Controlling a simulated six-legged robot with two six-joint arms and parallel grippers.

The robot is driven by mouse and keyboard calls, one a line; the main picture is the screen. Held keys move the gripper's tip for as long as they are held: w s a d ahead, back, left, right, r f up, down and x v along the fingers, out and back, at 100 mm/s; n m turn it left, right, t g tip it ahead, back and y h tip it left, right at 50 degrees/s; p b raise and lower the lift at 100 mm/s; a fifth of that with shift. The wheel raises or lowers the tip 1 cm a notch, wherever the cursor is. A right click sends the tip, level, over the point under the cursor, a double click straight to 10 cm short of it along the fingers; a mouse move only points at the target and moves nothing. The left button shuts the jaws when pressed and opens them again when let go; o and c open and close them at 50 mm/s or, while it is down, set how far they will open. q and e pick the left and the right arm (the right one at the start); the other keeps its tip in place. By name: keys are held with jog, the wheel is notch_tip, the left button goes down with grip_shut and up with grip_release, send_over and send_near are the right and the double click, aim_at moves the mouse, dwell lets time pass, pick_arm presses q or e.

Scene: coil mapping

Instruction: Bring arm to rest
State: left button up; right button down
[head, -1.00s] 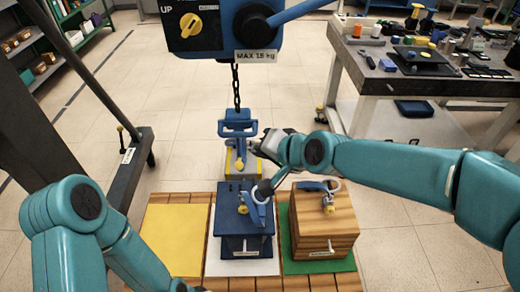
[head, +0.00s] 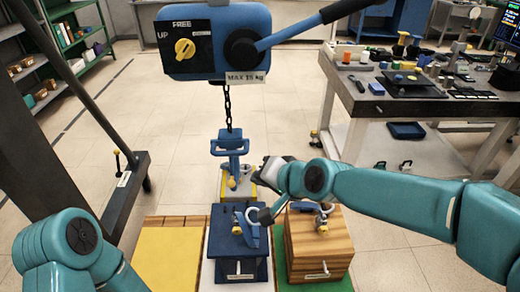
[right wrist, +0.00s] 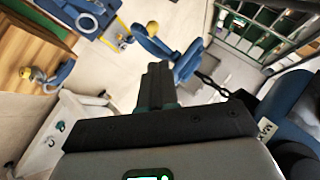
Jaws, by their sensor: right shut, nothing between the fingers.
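My right arm (head: 400,195) reaches in from the right, elbow bent. Its gripper (head: 262,172) is beside the blue hook block (head: 230,146) hanging on the chain, near a grey-and-yellow piece (head: 240,187). In the right wrist view the dark fingers (right wrist: 158,85) are together with nothing between them. Blue parts (right wrist: 160,48) show beyond the fingertips; contact is not visible. My left arm (head: 70,240) is folded at the lower left, and its gripper is out of view.
A blue hoist (head: 212,45) with a yellow knob and lever hangs above. Below stand a blue box (head: 232,268) and a wooden box (head: 315,255), each with a blue shackle, beside a yellow mat (head: 168,262). A cluttered bench (head: 350,95) is at right; the floor between is clear.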

jog(key=s+d+f+m+g+h+p, duration=0.1)
jog(key=s+d+f+g, duration=0.15)
jog(key=f, duration=0.45)
jog(key=s+d+f+g+h+p, duration=0.15)
jog(key=d+f, duration=0.25)
jog(key=f, duration=0.4)
jog(key=s+d+f+m+g+p, duration=0.1)
jog(key=s+d+f, duration=0.15)
jog(key=f, duration=0.45)
jog(key=s+f+n+g, duration=0.1)
jog(key=s+f+n, duration=0.1)
jog(key=s+f, duration=0.3)
jog(key=s+d+f+n+g+p, duration=0.1)
jog(key=s+f, duration=0.5)
jog(key=s, duration=0.7)
jog(key=shift+s+n+g, duration=0.3)
jog(key=shift+n+g, duration=0.2)
